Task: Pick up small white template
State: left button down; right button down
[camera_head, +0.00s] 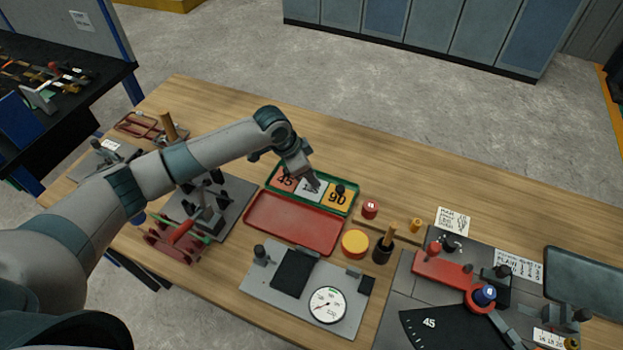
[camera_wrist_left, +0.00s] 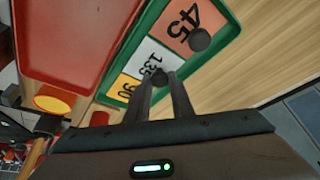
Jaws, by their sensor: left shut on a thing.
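The small white template (camera_head: 304,191) lies in the green tray (camera_head: 349,209), between an orange template marked 45 (camera_head: 284,178) and a yellow one marked 90 (camera_head: 335,202). My left gripper (camera_head: 314,184) points down at the white template and partly covers it. In the left wrist view the white template (camera_wrist_left: 148,56) is marked 135, and the fingers of my left gripper (camera_wrist_left: 160,82) are closed around its dark round knob. The template appears level with its neighbours; I cannot tell whether it is lifted at all. My right gripper is not in view.
A red tray (camera_head: 292,222) adjoins the green tray. A red round piece (camera_head: 370,209), a yellow disc (camera_head: 355,243) and a dark cup (camera_head: 383,250) stand nearby. A plate with a dial gauge (camera_head: 327,305) lies in front. The table behind the green tray is clear.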

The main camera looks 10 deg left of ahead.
pick_arm(q)
jog(key=shift+w+r+b, duration=0.1)
jog(key=shift+r+b, duration=0.2)
jog(key=shift+r, duration=0.2)
jog(key=r+b, duration=0.1)
jog(key=d+r+b, duration=0.1)
jog(key=r, duration=0.1)
jog(key=shift+r, duration=0.1)
jog(key=s+d+r+b, duration=0.2)
jog(key=d+r, duration=0.4)
jog(key=d, duration=0.4)
jog(key=shift+s+d+r+b, duration=0.25)
jog(key=shift+s+r+b, duration=0.15)
jog(key=shift+b, duration=0.45)
jog(key=s+a+r+n+t+y+b, duration=0.1)
jog(key=s+a+n, duration=0.2)
jog(key=a, duration=0.6)
jog(key=s+a+r+n+t+y+b, duration=0.1)
jog(key=s+a+r+n+y+b, duration=0.1)
jog(key=a+n, duration=0.6)
jog(key=shift+s+a+r+y, duration=0.3)
jog(key=shift+s+a, duration=0.35)
jog(key=shift+s, duration=0.25)
jog(key=shift+f, duration=0.1)
